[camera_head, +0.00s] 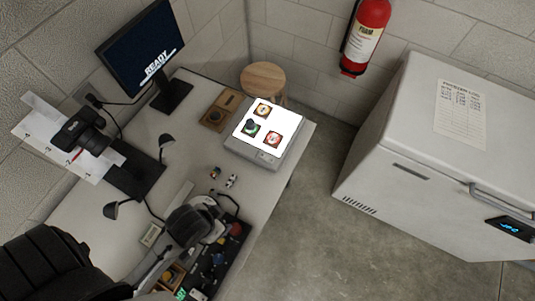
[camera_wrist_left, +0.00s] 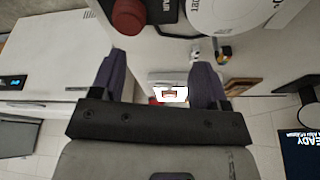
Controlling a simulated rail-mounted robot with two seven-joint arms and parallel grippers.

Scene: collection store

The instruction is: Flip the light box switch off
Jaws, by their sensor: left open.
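The light box (camera_head: 240,146) is a flat grey box near the table's far right corner in the head view. In the head view my left arm comes in at the lower left. My right gripper is not in view.
A monitor (camera_head: 140,45), a camera (camera_head: 85,132) and black lamp heads stand at the left. Small items (camera_head: 231,181) lie on the table before the light box. A wooden stool (camera_head: 263,79) stands behind it. A white freezer (camera_head: 430,140) is at right, with clear floor between.

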